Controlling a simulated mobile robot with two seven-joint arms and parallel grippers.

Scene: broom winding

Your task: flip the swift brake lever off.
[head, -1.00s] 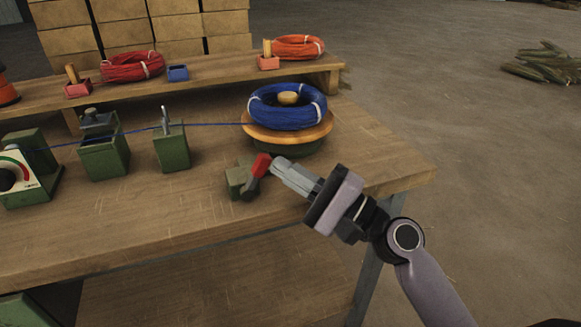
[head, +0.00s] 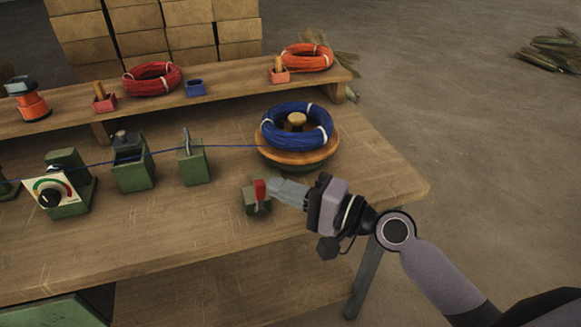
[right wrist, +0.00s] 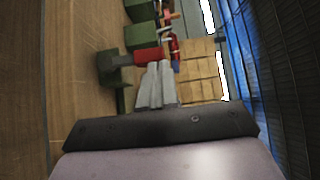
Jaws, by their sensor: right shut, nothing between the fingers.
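The brake lever (head: 260,190) has a red grip and stands on a small green base (head: 250,205) at the front of the bench. My right gripper (head: 274,190) is shut and empty, with its fingertips at the red grip; whether they touch it is hard to tell. In the right wrist view the red grip (right wrist: 147,55) lies just beyond the shut fingers (right wrist: 155,80). The swift (head: 303,158), a round wooden platform, carries a blue wire coil (head: 297,128) behind the lever. My left gripper is not in view.
Blue wire runs left from the coil past a green guide post (head: 192,165), a green block (head: 133,170) and a dial gauge (head: 52,195). A raised shelf behind holds a red coil (head: 152,78) and an orange coil (head: 307,57). The bench front (head: 170,235) is clear.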

